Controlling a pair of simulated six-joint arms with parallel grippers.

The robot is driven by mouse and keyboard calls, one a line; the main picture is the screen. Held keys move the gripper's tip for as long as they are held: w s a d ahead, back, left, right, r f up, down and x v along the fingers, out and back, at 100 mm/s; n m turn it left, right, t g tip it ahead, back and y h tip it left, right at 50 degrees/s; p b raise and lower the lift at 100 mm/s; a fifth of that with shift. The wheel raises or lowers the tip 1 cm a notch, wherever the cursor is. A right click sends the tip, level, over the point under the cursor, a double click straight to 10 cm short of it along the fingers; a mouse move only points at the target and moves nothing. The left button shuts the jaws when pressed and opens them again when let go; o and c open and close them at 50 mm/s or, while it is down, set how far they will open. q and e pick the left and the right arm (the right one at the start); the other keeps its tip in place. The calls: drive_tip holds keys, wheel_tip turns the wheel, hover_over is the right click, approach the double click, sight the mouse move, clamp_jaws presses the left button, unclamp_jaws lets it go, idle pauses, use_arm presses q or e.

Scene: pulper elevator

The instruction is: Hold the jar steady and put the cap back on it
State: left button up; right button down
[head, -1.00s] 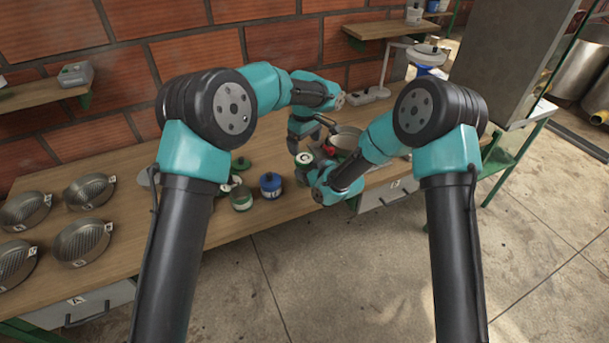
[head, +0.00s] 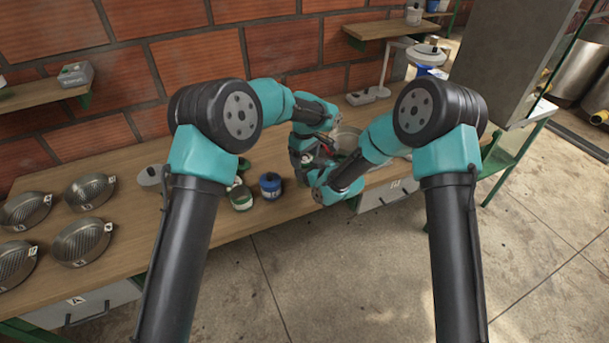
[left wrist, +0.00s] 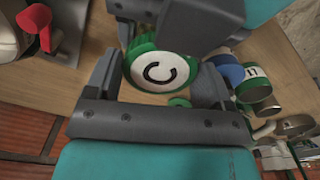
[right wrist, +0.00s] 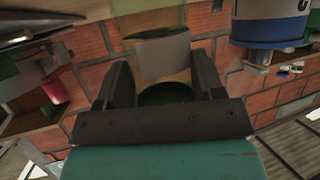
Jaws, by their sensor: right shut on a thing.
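A round cap (left wrist: 160,71) with a green rim and a white top marked C lies between my left fingers in the left wrist view. My left gripper (head: 302,163) is open, with one finger on either side of it. My right gripper (head: 320,183) is shut on a pale grey and green jar, which shows between its fingers in the right wrist view as the jar (right wrist: 162,50). Whether the cap rests on that jar is hidden. In the head view the arms cover both.
A green jar (head: 241,198) and a blue jar (head: 270,186) stand on the wooden table left of my grippers. Several metal pans (head: 90,190) sit further left. The brick wall (head: 290,45) closes the back.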

use_arm(q)
drive_tip(key=c, duration=0.5)
drive_tip(key=o, duration=0.9)
drive_tip(key=shift+o, duration=0.2)
drive_tip(key=shift+r, duration=2.25)
drive_tip(key=shift+r, duration=1.8)
drive_tip(key=shift+c, duration=0.4)
drive_tip(key=shift+f, duration=0.1)
